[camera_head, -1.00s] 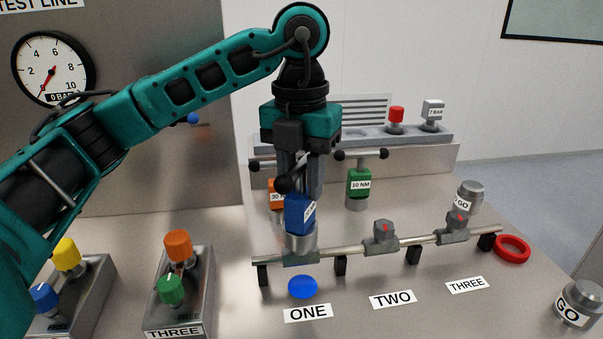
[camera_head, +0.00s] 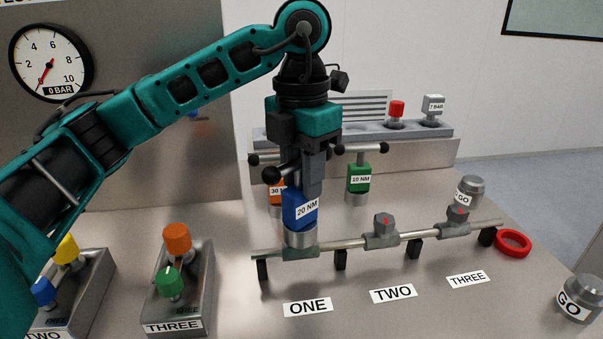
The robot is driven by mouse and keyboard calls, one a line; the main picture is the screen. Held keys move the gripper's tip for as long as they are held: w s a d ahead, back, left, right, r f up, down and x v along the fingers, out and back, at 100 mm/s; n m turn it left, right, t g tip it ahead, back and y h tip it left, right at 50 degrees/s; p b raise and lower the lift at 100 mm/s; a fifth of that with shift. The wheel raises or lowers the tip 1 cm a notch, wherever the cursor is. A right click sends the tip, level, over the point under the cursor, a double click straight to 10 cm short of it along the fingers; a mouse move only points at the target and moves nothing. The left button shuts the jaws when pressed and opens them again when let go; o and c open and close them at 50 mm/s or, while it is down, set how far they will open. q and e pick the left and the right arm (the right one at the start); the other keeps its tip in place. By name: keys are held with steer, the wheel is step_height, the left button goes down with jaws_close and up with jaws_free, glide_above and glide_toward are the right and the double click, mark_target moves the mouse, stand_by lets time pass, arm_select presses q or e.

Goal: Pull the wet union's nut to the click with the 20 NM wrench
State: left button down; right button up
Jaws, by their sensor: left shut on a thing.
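The blue 20 NM wrench (camera_head: 299,212) stands upright over the union at ONE (camera_head: 300,253), its silver socket down on it and hiding the nut. My left gripper (camera_head: 312,178) points straight down and is shut on the wrench's upper part; a black-knobbed handle bar sticks out to the left there. The unions at TWO (camera_head: 382,235) and THREE (camera_head: 455,225) have bare grey nuts with red marks. No blue spot shows on the bench under the pipe now. My right gripper is not in view.
The orange 30 NM wrench (camera_head: 277,190) and green 10 NM wrench (camera_head: 359,178) stand close behind. The gauge (camera_head: 50,62) reads 0 BAR. Valve blocks stand at the left (camera_head: 180,300). A red ring (camera_head: 513,243) and GO button (camera_head: 580,300) are at the right.

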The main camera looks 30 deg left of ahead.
arm_select(q)
steer(key=m, duration=0.4)
steer(key=shift+d, duration=0.1)
steer(key=shift+r+m, duration=0.1)
steer(key=shift+m, duration=0.9)
steer(key=shift+r+p, duration=0.65)
steer(key=shift+r, duration=0.1)
steer(key=shift+r+p, duration=0.65)
steer(key=shift+r, duration=0.05)
steer(key=shift+r+p, duration=1.85)
steer(key=shift+r, duration=0.2)
